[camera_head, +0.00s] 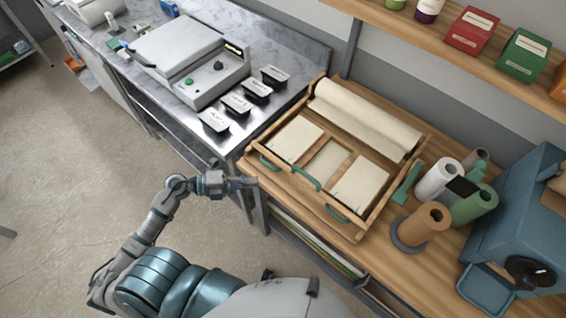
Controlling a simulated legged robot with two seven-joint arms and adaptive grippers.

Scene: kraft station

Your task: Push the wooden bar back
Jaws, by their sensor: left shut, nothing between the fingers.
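A wooden frame (375,210) sits on the wooden worktop and holds a cream paper roll (366,115) at its back and pale paper stacks (296,139) in front. A wooden bar (385,160) runs across the frame just in front of the roll. Teal handles (305,177) show along the frame's front side, and I cannot tell what each is fixed to. My left gripper (250,183) is shut and empty, in front of the frame's left front corner in the picture and apart from the bar. My right gripper is not in view.
Spools (424,224) and a blue machine (524,222) stand right of the frame. A steel counter on the left holds a grey appliance (190,60) and several black-and-white containers (238,104). A shelf (440,45) with boxes hangs above.

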